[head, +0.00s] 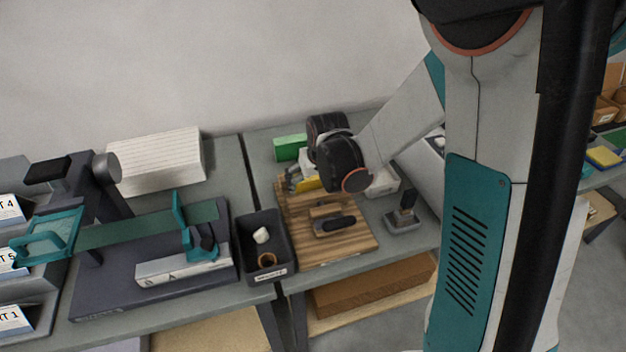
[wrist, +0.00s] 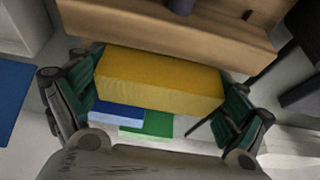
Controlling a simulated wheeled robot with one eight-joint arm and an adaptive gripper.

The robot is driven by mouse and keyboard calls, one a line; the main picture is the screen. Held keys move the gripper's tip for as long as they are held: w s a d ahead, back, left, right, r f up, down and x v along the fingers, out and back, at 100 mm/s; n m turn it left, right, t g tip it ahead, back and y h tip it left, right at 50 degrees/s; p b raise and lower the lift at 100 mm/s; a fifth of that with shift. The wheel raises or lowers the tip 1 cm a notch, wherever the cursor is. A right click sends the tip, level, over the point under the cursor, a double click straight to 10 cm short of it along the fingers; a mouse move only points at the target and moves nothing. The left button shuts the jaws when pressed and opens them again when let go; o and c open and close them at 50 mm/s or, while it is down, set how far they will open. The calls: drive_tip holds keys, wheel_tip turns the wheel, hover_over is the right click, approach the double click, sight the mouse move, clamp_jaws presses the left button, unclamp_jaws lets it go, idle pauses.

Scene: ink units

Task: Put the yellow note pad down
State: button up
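The yellow note pad (wrist: 160,80) is a thick yellow block between my gripper's two green-padded fingers in the wrist view. The pads of my gripper (wrist: 160,98) meet its two ends, so the gripper is shut on it. In the head view only a small part of the yellow pad (head: 308,184) shows below my gripper (head: 303,178), over the back left of the wooden board (head: 350,246). My wrist hides much of this spot.
A blue block (wrist: 115,113) and a green block (wrist: 147,125) show lower, behind the pad. A green box (head: 290,147) stands behind the board. A dark bin (head: 245,243) stands left, a small grey stand (head: 403,222) right.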

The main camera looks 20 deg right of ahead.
drive_tip(key=shift+o, duration=0.5)
drive_tip(key=shift+s+r+p, duration=0.15)
drive_tip(key=shift+r+p, duration=0.2)
drive_tip(key=shift+r, duration=0.15)
drive_tip(key=s+r+t+p, duration=0.1)
drive_tip(key=s+r+p, duration=0.1)
drive_tip(key=s+r, duration=0.6)
drive_tip(key=s+r+p, duration=0.2)
drive_tip(key=s+r, duration=0.3)
drive_tip(key=r, duration=0.5)
drive_tip(key=s+r+t, duration=0.1)
drive_tip(key=s+r, duration=0.2)
drive_tip(key=s, duration=0.6)
drive_tip(key=shift+s+t, duration=0.3)
drive_tip(key=shift+s, duration=0.1)
